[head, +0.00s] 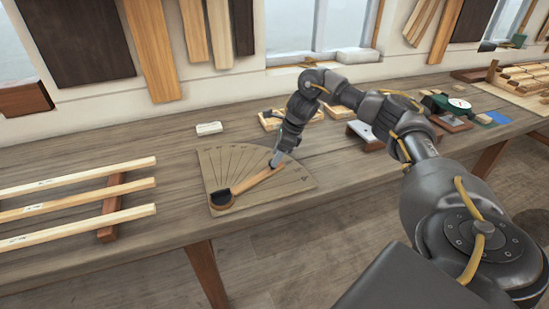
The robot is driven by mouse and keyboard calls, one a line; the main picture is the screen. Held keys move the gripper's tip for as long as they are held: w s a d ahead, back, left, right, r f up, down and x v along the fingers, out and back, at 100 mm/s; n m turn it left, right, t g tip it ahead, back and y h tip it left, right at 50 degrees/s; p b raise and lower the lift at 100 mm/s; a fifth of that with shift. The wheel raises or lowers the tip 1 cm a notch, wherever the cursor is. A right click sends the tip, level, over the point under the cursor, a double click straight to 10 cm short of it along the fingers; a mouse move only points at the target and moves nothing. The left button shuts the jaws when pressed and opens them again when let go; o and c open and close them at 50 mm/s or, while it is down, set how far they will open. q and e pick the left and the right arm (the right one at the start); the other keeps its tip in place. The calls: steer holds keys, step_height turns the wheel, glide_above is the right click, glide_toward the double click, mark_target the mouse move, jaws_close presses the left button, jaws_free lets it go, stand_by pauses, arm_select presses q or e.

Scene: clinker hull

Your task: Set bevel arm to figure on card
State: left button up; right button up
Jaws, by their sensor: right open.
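A fan-shaped wooden bevel board (223,168) with dark radiating lines lies on the bench. The wooden bevel arm (250,184) pivots at a dark round hub at the board's front left and points up and to the right. My right gripper (275,163) is open at the outer end of the bevel arm; I cannot tell if it touches. A small white card (208,128) sits on the bench behind the board; its figure is too small to read. My left gripper is not in view.
Several pale strips (80,190) lie across a reddish-brown support at the left. Behind my right arm are small wooden blocks (271,121) and a dial instrument (459,104). The bench's front edge runs close below the board. Bare bench lies between the strips and the board.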

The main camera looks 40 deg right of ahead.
steer(key=shift+x, duration=1.05)
jaws_close()
steer(key=shift+s, duration=0.1)
